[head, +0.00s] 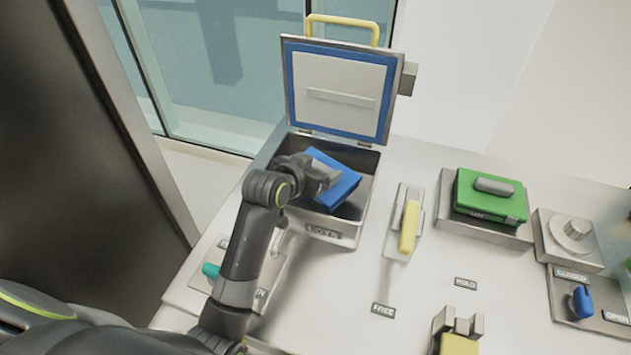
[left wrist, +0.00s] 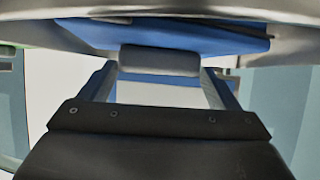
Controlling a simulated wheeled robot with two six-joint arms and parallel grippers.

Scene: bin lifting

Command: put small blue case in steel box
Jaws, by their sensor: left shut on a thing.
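The small blue case (head: 338,185) is tilted inside the mouth of the steel box (head: 335,232), whose lid (head: 340,90) stands open at the back. My left gripper (head: 325,178) reaches in from the left and is shut on the case. In the left wrist view, the blue case (left wrist: 190,38) spans the top, with a grey handle-like bar (left wrist: 160,60) at the gripper. Whether the case touches the box floor is hidden. My right gripper does not show.
A yellow lever (head: 409,226) stands right of the box. A green case (head: 489,196) sits on a block farther right, beside a round knob (head: 573,230) and a blue switch (head: 582,301). A yellow and grey part (head: 458,333) is at the front edge. The table middle is clear.

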